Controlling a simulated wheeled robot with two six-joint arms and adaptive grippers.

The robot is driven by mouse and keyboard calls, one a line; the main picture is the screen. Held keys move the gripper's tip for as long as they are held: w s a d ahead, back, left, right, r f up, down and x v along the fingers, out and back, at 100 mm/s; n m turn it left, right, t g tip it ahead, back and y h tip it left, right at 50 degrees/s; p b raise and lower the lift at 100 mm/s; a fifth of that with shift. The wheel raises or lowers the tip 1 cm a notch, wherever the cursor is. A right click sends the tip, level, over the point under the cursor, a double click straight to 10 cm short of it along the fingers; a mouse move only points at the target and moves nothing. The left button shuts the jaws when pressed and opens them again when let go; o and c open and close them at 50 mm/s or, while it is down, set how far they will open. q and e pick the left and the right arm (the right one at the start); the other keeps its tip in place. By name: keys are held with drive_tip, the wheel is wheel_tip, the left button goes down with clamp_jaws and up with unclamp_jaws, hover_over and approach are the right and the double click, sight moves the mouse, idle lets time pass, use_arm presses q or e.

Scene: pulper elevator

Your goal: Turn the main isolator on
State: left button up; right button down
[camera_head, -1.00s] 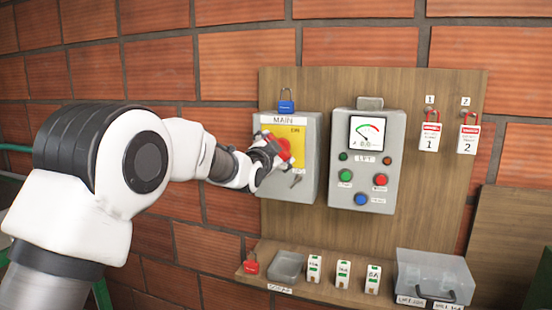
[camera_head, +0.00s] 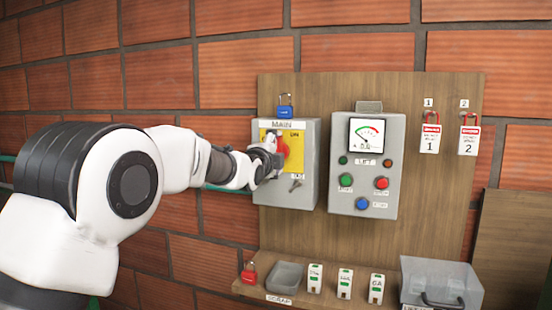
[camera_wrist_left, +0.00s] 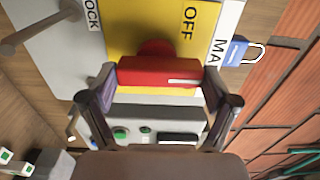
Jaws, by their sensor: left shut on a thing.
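The main isolator is a grey box (camera_head: 306,196) with a MAIN label, a yellow plate (camera_head: 296,162) and a red rotary handle (camera_head: 283,151). My left gripper (camera_head: 272,160) is at the handle, partly hiding it. In the left wrist view the red handle (camera_wrist_left: 160,72) lies between the fingers of my left gripper (camera_wrist_left: 160,82), which is shut on it. The handle stands about upright on the box, its white mark at the end towards the MAIN label. The word OFF shows on the plate beside it. My right gripper is not in view.
The lift box (camera_head: 365,165) with gauge and buttons stands close to the right. Two tagged red padlocks hang farther right. A shelf below holds a red padlock (camera_head: 249,272), a grey tray (camera_head: 285,276) and a clear box (camera_head: 440,282).

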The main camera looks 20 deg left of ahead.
use_arm(q)
drive_tip(key=shift+f, duration=0.15)
idle(0.4)
drive_tip(key=o, duration=0.9)
drive_tip(key=shift+d, duration=0.1)
drive_tip(key=shift+s, duration=0.15)
drive_tip(key=s, duration=1.1)
drive_tip(key=shift+s+a, duration=0.2)
drive_tip(key=shift+s, duration=0.15)
